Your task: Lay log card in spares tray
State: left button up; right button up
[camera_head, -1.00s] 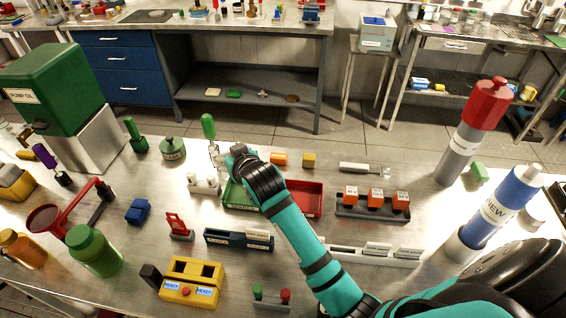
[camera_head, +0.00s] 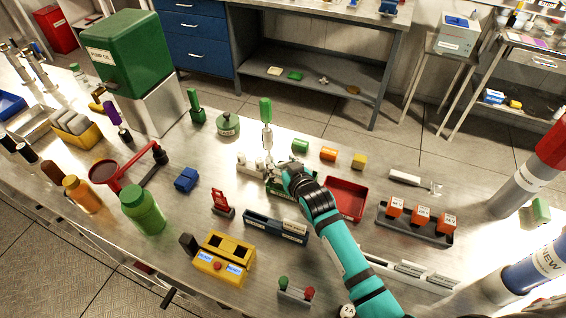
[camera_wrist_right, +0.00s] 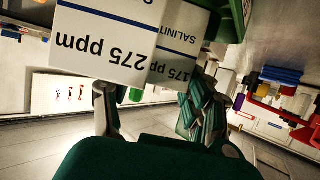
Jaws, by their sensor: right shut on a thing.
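My right gripper (camera_head: 285,171) is at the green tray (camera_head: 276,188), above or just inside it; the arm and gripper hide much of the tray. In the right wrist view the gripper is shut on a white card (camera_wrist_right: 105,38) with a blue line and upside-down "275 ppm" lettering. A second, similar "SALINITY" face (camera_wrist_right: 178,55) shows behind it; I cannot tell if it is another card. A green wall shows beside the card. In the head view the card is too small to make out. The red tray (camera_head: 346,199) is right of the gripper. My left gripper is not in view.
A green-handled tool (camera_head: 265,112) stands behind the green tray, with white fittings (camera_head: 250,162) to its left. A blue holder (camera_head: 275,226) is in front. A rack of orange blocks (camera_head: 414,226) stands at right. Bare bench lies around the blue block (camera_head: 186,179).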

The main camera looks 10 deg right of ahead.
jog(key=shift+f, duration=0.2)
jog(key=o, duration=1)
jog(key=shift+r, duration=0.1)
jog(key=shift+r, duration=0.2)
jog(key=shift+s, duration=0.3)
jog(key=b+v, duration=0.1)
jog(key=v, duration=1)
jog(key=shift+r, duration=0.15)
jog(key=shift+s+d, duration=0.1)
jog(key=shift+s, duration=0.05)
